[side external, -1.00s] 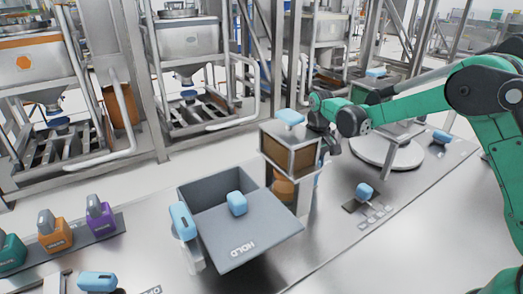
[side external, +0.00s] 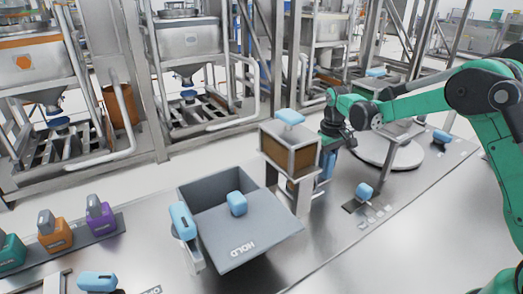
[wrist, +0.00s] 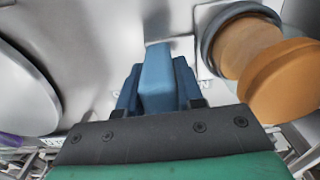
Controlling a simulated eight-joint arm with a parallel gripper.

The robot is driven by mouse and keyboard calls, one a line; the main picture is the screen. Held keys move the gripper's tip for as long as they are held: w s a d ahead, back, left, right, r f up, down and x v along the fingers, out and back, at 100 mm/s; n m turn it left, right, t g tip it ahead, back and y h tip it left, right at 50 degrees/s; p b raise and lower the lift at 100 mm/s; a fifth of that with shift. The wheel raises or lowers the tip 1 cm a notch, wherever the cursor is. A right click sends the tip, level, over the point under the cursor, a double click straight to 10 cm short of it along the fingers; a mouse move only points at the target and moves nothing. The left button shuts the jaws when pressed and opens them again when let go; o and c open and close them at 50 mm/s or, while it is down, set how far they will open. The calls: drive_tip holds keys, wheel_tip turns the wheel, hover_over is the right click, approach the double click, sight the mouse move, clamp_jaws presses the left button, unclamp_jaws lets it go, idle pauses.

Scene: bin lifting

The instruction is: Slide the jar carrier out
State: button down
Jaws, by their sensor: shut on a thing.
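In the wrist view, my gripper (wrist: 158,82) is shut on a blue handle (wrist: 156,62), with a finger on each side of it. The orange-brown jar (wrist: 282,82) is to the right of the handle, its lower end in a grey ring of the jar carrier (wrist: 208,40). The handle's join to the carrier is hard to make out. In the side view, my gripper (side external: 326,178) is low at the right side of the brown-windowed box stand (side external: 302,200). The jar shows only partly there, behind the stand's leg.
A grey bin with a HOLD lid (side external: 250,240) stands left of the stand. A round turntable (side external: 385,155) is to the right. A small blue-knobbed block (side external: 364,190) sits on the bench in front.

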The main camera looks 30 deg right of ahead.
drive_tip(key=d, duration=0.6)
drive_tip(key=shift+d, duration=0.4)
drive_tip(key=c, duration=0.6)
unclamp_jaws()
drive_tip(key=shift+o, duration=0.2)
drive_tip(key=shift+r, duration=0.15)
drive_tip(key=shift+r, duration=2.7)
